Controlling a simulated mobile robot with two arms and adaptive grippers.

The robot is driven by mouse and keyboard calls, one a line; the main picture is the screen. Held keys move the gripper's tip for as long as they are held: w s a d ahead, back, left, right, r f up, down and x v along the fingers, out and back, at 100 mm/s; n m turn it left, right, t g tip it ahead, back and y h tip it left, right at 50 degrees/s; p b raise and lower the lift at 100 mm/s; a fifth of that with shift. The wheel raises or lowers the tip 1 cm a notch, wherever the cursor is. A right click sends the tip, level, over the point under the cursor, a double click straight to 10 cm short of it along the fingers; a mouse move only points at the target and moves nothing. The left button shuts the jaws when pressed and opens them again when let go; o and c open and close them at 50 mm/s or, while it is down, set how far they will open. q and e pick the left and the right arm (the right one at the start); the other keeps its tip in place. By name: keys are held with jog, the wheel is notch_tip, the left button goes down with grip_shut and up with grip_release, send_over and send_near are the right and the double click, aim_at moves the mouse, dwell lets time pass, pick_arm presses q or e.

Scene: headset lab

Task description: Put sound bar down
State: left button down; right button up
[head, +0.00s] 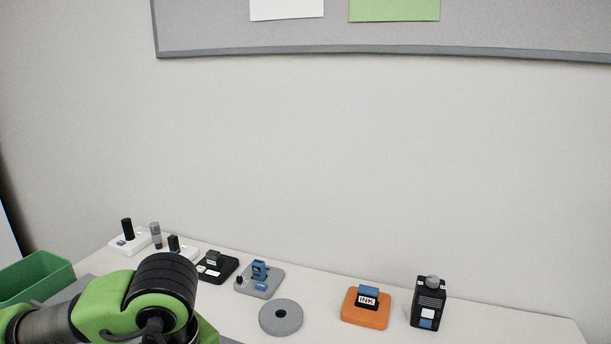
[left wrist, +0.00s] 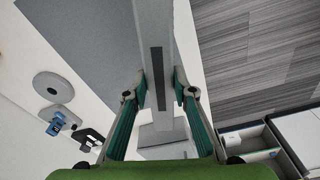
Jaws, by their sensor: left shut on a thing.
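The sound bar (left wrist: 153,28) is a long light grey bar with a dark strip along it, seen in the left wrist view running up from between the fingers to the top edge. My left gripper (left wrist: 160,93) is shut on it, one finger pressed to each side. The bar lies across the view of the table's edge, with a grey mat (left wrist: 85,35) to its left; its height above the table is unclear. In the head view my left arm shows at the lower left, but its gripper and the bar are out of sight. My right gripper is in neither view.
On the table (head: 490,320) stand an orange INK stand (head: 366,313), a black bottle-like item (head: 428,302), a grey disc (head: 270,322), a grey stand (head: 268,284) and a black stand (head: 217,270). A green bin (head: 35,280) is at left. Carpet (left wrist: 250,55) lies beyond the table edge.

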pick_arm(q)
jog(key=m, duration=0.4)
jog(key=w+a+r+m, duration=0.1)
jog(key=m, duration=0.1)
jog(key=shift+w+r+t+h, duration=0.1)
jog(key=shift+t+h, duration=0.2)
jog(key=m, duration=0.4)
jog(key=shift+w+a+r+m+h, duration=0.3)
jog(key=shift+w+a+r, duration=0.05)
jog(key=shift+r, duration=0.05)
jog(key=shift+d, duration=0.1)
